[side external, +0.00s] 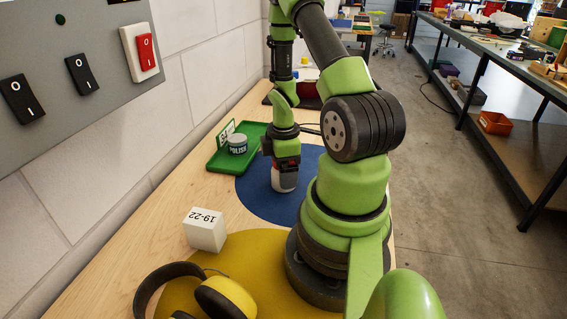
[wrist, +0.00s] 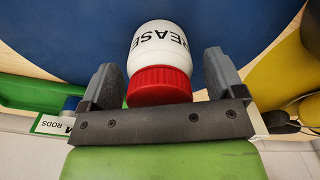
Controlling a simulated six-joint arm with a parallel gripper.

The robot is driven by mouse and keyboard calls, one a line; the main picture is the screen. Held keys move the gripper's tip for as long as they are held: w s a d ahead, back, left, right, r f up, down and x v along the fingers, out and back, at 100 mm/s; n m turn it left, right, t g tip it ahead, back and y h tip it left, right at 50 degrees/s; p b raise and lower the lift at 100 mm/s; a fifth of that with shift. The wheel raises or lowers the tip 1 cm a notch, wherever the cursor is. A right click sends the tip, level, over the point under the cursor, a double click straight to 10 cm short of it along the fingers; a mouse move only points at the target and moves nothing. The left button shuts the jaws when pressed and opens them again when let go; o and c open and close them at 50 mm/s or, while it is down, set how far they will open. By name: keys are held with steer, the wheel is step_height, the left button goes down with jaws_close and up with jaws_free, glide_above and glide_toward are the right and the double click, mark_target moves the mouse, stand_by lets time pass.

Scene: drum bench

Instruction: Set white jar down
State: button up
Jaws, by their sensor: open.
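The white jar (side external: 284,180) has a red lid and stands on the round blue mat (side external: 257,194) in the side external view. In the wrist view the jar (wrist: 158,48) shows the word GREASE, and its red lid (wrist: 160,86) is towards my gripper. My gripper (side external: 284,164) is over the jar's top. In the wrist view my gripper (wrist: 161,62) is open, with one finger on each side of the jar and gaps between fingers and jar. The jar's upper part is hidden by my gripper in the side external view.
Left of the blue mat, a green tray (side external: 218,161) holds a second jar (side external: 237,143) marked POLISH and a card. A white box (side external: 205,230) marked 19-22 and yellow-black ear defenders (side external: 225,298) are nearer, by a yellow mat (side external: 262,262). A wall runs along the left.

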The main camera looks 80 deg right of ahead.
steer(key=shift+r, duration=0.15)
step_height(320, 180, up, 12)
steer(key=shift+f, duration=0.1)
steer(key=w+a+r+m+t, duration=0.4)
steer(key=w+a+r+m, duration=0.1)
steer(key=a+r, duration=0.65)
steer(key=s+a+r+m+t+y, duration=0.2)
steer(key=s+a+r+m+t, duration=0.1)
steer(key=a, duration=0.7)
steer(key=shift+s+r+m, duration=0.7)
steer(key=shift+s+r, duration=0.15)
steer(key=shift+s, duration=0.05)
steer(key=shift+a, duration=0.1)
